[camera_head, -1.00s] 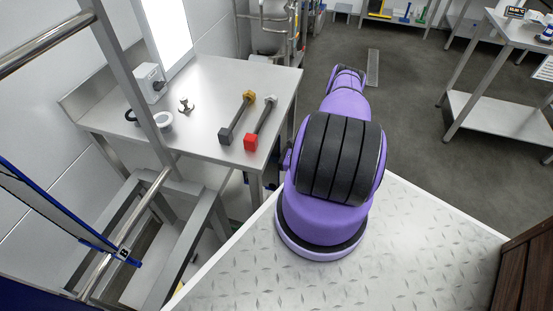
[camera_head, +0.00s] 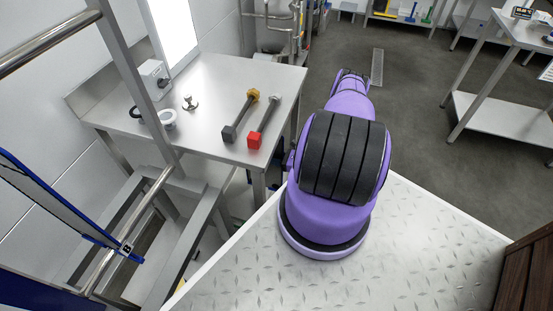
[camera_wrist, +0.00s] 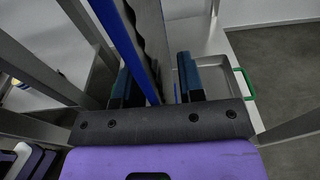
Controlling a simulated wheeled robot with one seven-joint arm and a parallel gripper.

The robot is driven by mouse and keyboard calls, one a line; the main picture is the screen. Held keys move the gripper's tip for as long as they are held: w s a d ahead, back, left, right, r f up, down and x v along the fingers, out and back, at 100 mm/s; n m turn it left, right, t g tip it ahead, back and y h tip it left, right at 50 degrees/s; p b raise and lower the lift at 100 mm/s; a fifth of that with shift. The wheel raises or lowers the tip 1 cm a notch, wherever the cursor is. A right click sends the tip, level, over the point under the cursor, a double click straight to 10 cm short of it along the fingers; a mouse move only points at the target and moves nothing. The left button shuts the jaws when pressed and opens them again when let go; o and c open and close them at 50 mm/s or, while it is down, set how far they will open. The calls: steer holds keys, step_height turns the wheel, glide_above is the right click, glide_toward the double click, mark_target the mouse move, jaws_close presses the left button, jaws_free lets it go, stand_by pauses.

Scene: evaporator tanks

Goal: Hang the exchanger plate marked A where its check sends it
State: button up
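In the wrist view, my gripper (camera_wrist: 155,78) has its two dark blue fingers apart. A blue-edged plate (camera_wrist: 143,45) runs from the top down between the fingers, with a visible gap to the right finger. I can read no letter on it. In the head view, a blue-edged plate (camera_head: 58,205) with a small tag marked B (camera_head: 125,249) is by the steel rails at the left. I see no mark A in either view. My gripper is hidden behind my arm in the head view.
A steel bench (camera_head: 210,115) holds a red-ended tool (camera_head: 262,127), a dark-headed tool (camera_head: 241,115) and small fittings. Frame bars (camera_head: 135,85) stand at the left. A shelf table (camera_head: 500,110) is at the right. The wrist view shows a tray with a green handle (camera_wrist: 245,84).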

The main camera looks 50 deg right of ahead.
steer(key=shift+s, duration=0.15)
steer(key=v, duration=1)
steer(key=shift+s, duration=0.3)
steer(key=shift+d, duration=0.1)
